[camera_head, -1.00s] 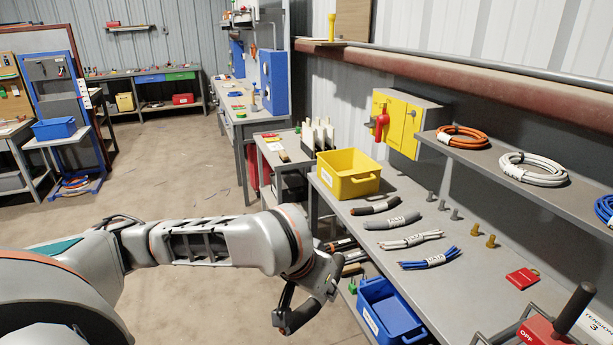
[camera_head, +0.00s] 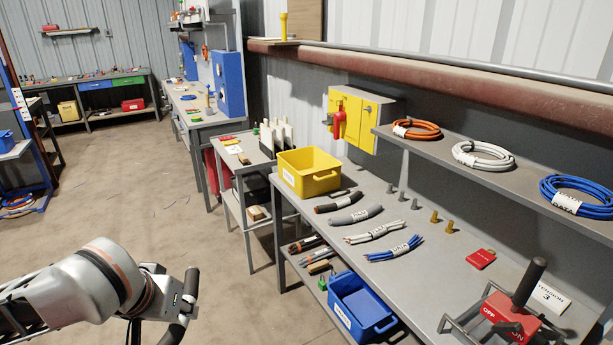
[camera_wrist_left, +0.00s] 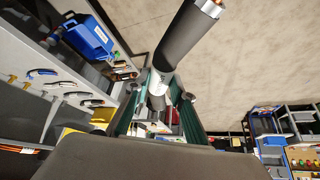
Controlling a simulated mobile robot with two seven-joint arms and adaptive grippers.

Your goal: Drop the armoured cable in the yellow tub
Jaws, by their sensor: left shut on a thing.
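In the left wrist view, my left gripper (camera_wrist_left: 166,92) is shut on a thick dark cable piece (camera_wrist_left: 185,42) with a copper end and a pale label; it looks like the armoured cable. In the head view, the gripper (camera_head: 168,308) is at the lower left over open floor, well left of the bench, and its grip is mostly hidden. The yellow tub (camera_head: 311,179) stands upright at the bench's far left corner; its bottom is mostly hidden. My right gripper is in neither view.
The bench (camera_head: 410,290) carries a dark cable (camera_head: 338,203), a grey cable (camera_head: 355,215), a white bundle (camera_head: 373,233) and a blue bundle (camera_head: 393,250). Several pegs stand behind them. A blue bin (camera_head: 360,308) sits on the lower shelf. An upper shelf with coils (camera_head: 482,156) overhangs the back.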

